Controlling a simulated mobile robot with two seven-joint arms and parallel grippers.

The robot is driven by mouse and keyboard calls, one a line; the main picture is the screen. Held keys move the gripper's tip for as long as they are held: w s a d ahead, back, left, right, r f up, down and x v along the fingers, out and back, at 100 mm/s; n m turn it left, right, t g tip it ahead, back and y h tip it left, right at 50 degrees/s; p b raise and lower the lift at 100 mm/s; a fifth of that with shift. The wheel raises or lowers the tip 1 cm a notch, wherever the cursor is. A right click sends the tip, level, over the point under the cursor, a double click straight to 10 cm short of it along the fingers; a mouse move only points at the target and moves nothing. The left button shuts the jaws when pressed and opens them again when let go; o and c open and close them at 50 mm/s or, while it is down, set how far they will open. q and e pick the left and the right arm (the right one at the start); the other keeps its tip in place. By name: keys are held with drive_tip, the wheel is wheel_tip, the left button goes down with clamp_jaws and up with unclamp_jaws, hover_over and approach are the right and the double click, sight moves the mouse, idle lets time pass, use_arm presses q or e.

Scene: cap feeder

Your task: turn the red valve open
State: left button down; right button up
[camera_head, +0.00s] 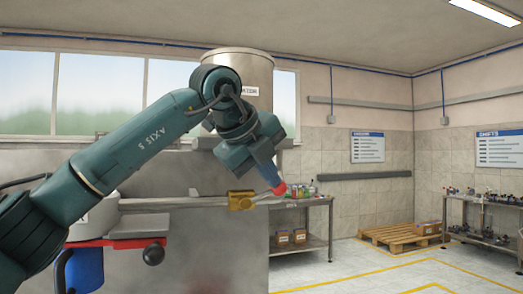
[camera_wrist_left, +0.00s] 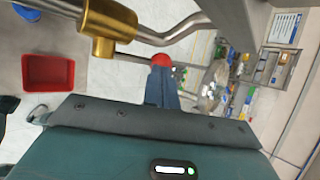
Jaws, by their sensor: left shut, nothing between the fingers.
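The valve has a brass body (camera_head: 241,200) on a metal pipe in front of the steel machine; the brass body also shows in the left wrist view (camera_wrist_left: 108,28). A thin lever runs from it to a round red knob (camera_wrist_left: 161,60). In the head view the red knob (camera_head: 280,188) shows right of the brass body. My left gripper (camera_head: 275,179) is shut and empty, pointing down at the knob. In the left wrist view its blue-grey fingertips (camera_wrist_left: 160,72) meet the knob's near edge; I cannot tell whether they touch it. My right gripper is out of view.
The steel machine (camera_head: 215,250) with a tall cylinder (camera_head: 245,65) stands behind my left arm. A metal table (camera_head: 318,240) with boxes is to its right, then a wooden pallet (camera_head: 402,235). A red bin (camera_wrist_left: 48,72) is on the floor.

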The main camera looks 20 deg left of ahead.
use_arm(q)
drive_tip(key=shift+w+d+f+g+y, duration=0.15)
drive_tip(key=shift+w+d+f+y, duration=0.1)
drive_tip(key=shift+f, duration=0.15)
drive_tip(key=shift+w+d+f+g+y, duration=0.1)
drive_tip(key=shift+d+f+g+y, duration=0.05)
drive_tip(key=shift+d+f, duration=0.15)
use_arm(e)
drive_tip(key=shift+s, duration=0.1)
use_arm(q)
drive_tip(key=shift+f, duration=0.2)
drive_tip(key=shift+d, duration=0.1)
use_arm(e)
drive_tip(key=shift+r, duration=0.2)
